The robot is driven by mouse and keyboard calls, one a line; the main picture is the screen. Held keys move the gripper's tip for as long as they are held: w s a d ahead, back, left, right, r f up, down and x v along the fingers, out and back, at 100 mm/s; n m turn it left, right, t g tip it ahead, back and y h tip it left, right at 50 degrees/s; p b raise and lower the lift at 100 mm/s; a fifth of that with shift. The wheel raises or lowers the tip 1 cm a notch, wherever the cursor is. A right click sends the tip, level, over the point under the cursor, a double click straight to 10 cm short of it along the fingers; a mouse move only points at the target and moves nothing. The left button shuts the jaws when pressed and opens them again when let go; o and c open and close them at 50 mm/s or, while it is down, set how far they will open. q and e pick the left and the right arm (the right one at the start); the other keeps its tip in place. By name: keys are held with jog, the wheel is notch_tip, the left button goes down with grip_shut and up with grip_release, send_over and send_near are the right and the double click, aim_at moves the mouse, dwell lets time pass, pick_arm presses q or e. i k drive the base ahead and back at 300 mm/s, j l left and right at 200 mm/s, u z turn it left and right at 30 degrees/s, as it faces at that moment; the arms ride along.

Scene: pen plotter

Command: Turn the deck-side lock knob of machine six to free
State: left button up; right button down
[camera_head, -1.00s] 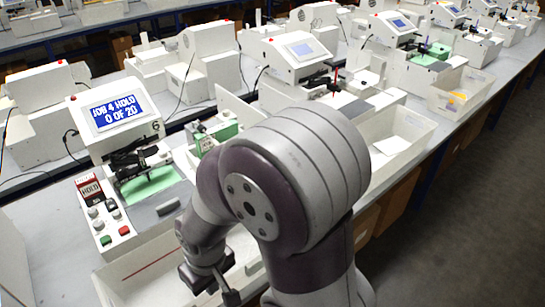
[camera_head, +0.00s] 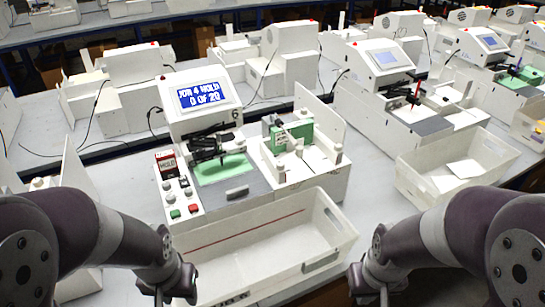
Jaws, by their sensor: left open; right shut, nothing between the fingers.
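Machine six (camera_head: 203,118) stands left of centre, with a white housing, a small "6" and a lit screen (camera_head: 208,95) reading "JOB 4 HOLD, 0 OF 20". Its control panel (camera_head: 178,185) has a HOLD plate, small grey knobs, a green button and a red button. The deck (camera_head: 222,170) has a green sheet under a dark pen carriage. I cannot tell which small part is the deck-side lock knob or how it is turned. My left gripper (camera_head: 160,296) is open, low in front of the machine. My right gripper (camera_head: 384,297) is shut and empty, lower right. Both are apart from the machine.
A white bin (camera_head: 262,262) with a red line lies between my arms and the machine. A side unit with a green block (camera_head: 293,135) adjoins the deck on the right. Another plotter (camera_head: 385,70) and a bin with paper (camera_head: 445,187) stand further right.

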aim_at(279, 165)
jog(key=i+l, duration=0.15)
jog(key=l, duration=0.2)
jog(key=i+l, duration=0.15)
jog(key=l, duration=0.15)
jog(key=i+l, duration=0.1)
jog(key=l, duration=0.25)
jog(key=i+l, duration=0.15)
jog(key=l, duration=0.2)
